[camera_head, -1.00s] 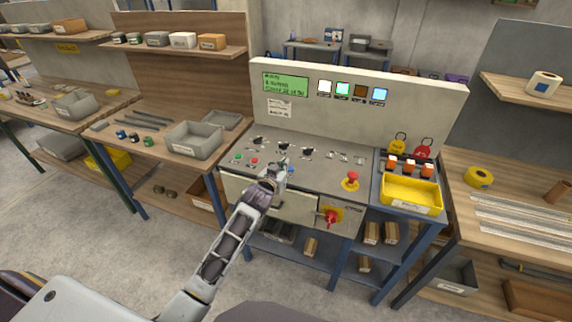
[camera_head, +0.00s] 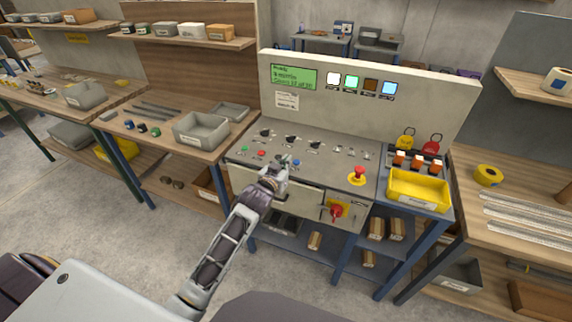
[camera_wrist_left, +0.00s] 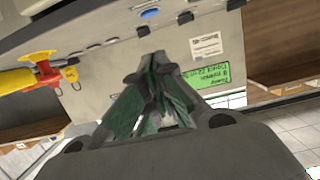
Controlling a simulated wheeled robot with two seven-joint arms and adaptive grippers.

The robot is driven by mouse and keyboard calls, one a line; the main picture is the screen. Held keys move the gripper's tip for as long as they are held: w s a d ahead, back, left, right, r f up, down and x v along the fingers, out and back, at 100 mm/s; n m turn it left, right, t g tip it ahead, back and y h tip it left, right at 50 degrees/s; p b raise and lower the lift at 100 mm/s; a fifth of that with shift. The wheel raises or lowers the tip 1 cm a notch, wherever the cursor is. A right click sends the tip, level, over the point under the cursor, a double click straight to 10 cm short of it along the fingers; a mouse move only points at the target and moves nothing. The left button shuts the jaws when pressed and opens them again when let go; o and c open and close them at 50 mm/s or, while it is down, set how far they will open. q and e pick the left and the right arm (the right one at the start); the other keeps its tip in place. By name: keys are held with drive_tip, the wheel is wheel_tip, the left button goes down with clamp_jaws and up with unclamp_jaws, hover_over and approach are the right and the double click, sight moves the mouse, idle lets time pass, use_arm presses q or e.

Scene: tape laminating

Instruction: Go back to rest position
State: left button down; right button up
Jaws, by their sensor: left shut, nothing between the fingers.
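My left gripper (camera_head: 281,165) is shut and empty in the head view, in front of the control panel's sloped face (camera_head: 320,165). It is close to the lower row of buttons, near the blue button (camera_head: 296,162); contact cannot be told. In the left wrist view the gripper's fingers (camera_wrist_left: 155,62) meet at their tips, with the panel behind them. The green screen (camera_head: 294,76) is lit and also shows in the left wrist view (camera_wrist_left: 212,76). My right gripper is not in view.
A red emergency button (camera_head: 358,174) and a red rotary switch (camera_head: 335,211) are on the station. A yellow bin (camera_head: 419,187) stands at its right. A grey bin (camera_head: 200,132) is on the left bench. Open floor (camera_head: 110,220) lies in front.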

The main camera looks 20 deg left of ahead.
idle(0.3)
use_arm(q)
drive_tip(key=s+f+m+g, duration=0.1)
drive_tip(key=s+f+g, duration=0.3)
drive_tip(key=s, duration=0.6)
drive_tip(key=s+f+g, duration=0.3)
drive_tip(key=s+g, duration=0.1)
drive_tip(key=s, duration=0.7)
drive_tip(key=s+f+m+g, duration=0.1)
drive_tip(key=s+f+g, duration=0.3)
drive_tip(key=s, duration=0.6)
drive_tip(key=s+f+g, duration=0.1)
drive_tip(key=s+f, duration=0.2)
drive_tip(key=f, duration=3.1)
drive_tip(key=s+a+f, duration=0.2)
drive_tip(key=s+f, duration=0.7)
drive_tip(key=s, duration=0.2)
drive_tip(key=s+a+f+g, duration=0.1)
drive_tip(key=s+a+f, duration=0.1)
drive_tip(key=s+f, duration=0.8)
drive_tip(key=shift+s+y, duration=0.3)
drive_tip(key=shift+s, duration=0.2)
